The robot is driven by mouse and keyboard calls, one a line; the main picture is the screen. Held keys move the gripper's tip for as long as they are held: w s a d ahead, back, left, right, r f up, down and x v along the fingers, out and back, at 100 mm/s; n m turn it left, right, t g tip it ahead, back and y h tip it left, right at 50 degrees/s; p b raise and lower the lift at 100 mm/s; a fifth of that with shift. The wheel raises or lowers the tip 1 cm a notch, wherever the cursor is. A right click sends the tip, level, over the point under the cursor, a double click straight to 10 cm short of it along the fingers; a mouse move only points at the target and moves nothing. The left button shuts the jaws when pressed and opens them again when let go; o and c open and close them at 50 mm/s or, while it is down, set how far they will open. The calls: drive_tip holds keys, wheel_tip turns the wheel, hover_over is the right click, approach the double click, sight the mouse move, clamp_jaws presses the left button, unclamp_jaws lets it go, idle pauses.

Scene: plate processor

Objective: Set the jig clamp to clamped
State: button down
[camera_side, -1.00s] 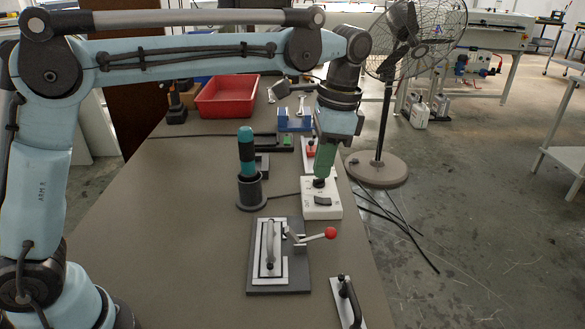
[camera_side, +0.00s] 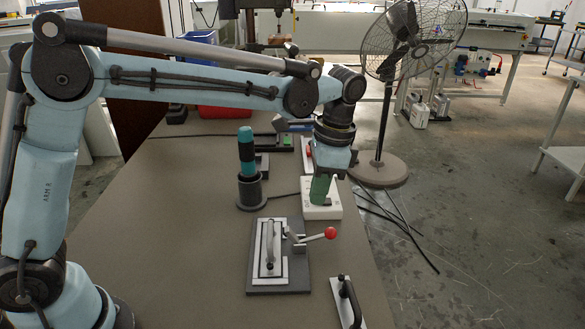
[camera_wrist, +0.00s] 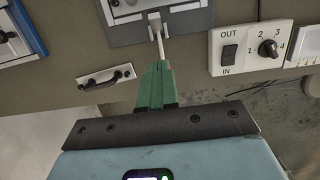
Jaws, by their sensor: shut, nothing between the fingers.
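The jig (camera_side: 249,279) is a dark base plate with a light frame and plate on the table. Its clamp (camera_side: 297,241) has a grey lever with a red ball knob (camera_side: 331,233), which points right in the side view. In the wrist view the lever (camera_wrist: 164,48) runs from the jig (camera_wrist: 190,28) down toward my fingertips; the knob is hidden behind the green fingers. My gripper (camera_side: 319,203) is shut and empty, green fingers pointing down. In the side view it appears in front of the white switch box, beyond the knob and apart from it. The gripper also shows in the wrist view (camera_wrist: 157,66).
The white switch box (camera_side: 333,212) with a rocker and dial stands beyond the jig; it also shows in the wrist view (camera_wrist: 226,37). A teal-handled tool (camera_side: 246,150) stands in a dark holder. A black-handled plate (camera_side: 347,303) lies near the table's right edge.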

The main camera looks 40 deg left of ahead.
sight(287, 228)
drive_tip(key=f, duration=0.4)
drive_tip(key=shift+s+a+f, duration=0.2)
drive_tip(key=shift+s+a, duration=0.05)
drive_tip(key=shift+s+a+f, duration=0.45)
drive_tip(key=shift+s+a, duration=0.2)
drive_tip(key=shift+s+a+f, duration=0.45)
drive_tip(key=shift+s+a, duration=0.15)
drive_tip(key=shift+s+a+t, duration=0.15)
drive_tip(key=shift+t, duration=0.15)
drive_tip(key=shift+s+a+f+t+h, duration=0.1)
drive_tip(key=shift+s+a+t+h, duration=0.35)
drive_tip(key=shift+h, duration=0.35)
drive_tip(key=shift+s+a+f+t+h, duration=0.15)
drive_tip(key=shift+a+t+h, duration=0.05)
drive_tip(key=shift+t+h, duration=0.25)
drive_tip(key=shift+s+a+f+t+h, duration=0.3)
drive_tip(key=shift+s+a+t+h, duration=0.15)
drive_tip(key=shift+t+h, duration=0.25)
drive_tip(key=shift+s+f+t+h, duration=0.1)
drive_tip(key=shift+t+h, duration=0.15)
drive_tip(key=shift+t, duration=0.05)
